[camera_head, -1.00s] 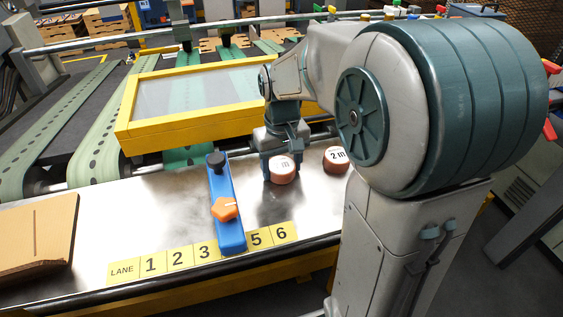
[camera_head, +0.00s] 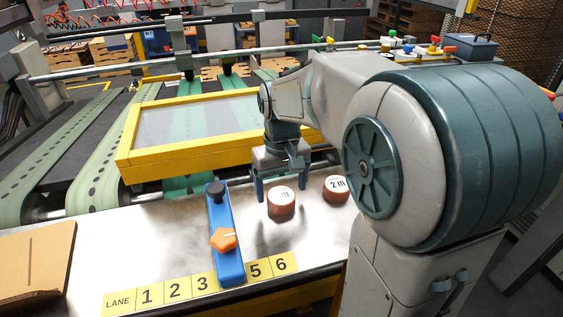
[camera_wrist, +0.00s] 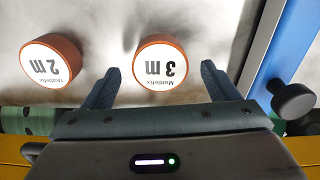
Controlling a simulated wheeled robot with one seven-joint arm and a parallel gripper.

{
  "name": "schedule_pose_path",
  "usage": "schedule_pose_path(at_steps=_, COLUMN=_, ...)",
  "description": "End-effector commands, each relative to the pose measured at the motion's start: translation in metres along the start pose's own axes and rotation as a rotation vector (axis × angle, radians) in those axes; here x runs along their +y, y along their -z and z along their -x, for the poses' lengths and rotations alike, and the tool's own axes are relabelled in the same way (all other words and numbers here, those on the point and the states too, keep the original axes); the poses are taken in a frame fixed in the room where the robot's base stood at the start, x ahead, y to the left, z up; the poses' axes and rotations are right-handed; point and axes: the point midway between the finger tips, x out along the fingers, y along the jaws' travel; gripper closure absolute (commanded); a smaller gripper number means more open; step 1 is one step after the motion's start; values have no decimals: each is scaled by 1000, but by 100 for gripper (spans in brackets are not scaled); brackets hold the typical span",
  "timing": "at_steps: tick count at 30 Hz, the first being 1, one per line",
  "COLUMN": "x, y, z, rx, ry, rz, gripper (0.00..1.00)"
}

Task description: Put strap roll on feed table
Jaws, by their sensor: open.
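A round orange-brown strap roll marked 3 m (camera_wrist: 160,64) sits on the metal feed table (camera_head: 185,240); it also shows in the head view (camera_head: 281,202). My gripper (camera_head: 281,178) is open just behind this roll. In the wrist view, the fingertips (camera_wrist: 160,72) lie either side of the roll's near edge, with gaps on both sides. The jaws hold nothing. A second roll, marked 2 m (camera_head: 335,189), stands to the right on the same table; it is left of my gripper in the wrist view (camera_wrist: 50,60).
A blue bar (camera_head: 229,255) with an orange knob (camera_head: 224,239) lies across the table left of the rolls. Yellow lane labels (camera_head: 202,285) run along the front edge. A yellow frame (camera_head: 185,155) stands behind; a brown board (camera_head: 35,262) lies at left.

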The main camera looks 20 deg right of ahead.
Motion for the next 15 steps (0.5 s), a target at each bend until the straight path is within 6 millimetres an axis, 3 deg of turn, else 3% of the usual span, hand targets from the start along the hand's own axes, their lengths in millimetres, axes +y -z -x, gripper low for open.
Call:
schedule_pose_path(at_steps=6, x=0, y=1, z=50, rx=6, ry=-1, rz=0, gripper=19)
schedule_pose_path(at_steps=15, x=0, y=0, z=90, rx=2, ry=0, rz=0, gripper=19)
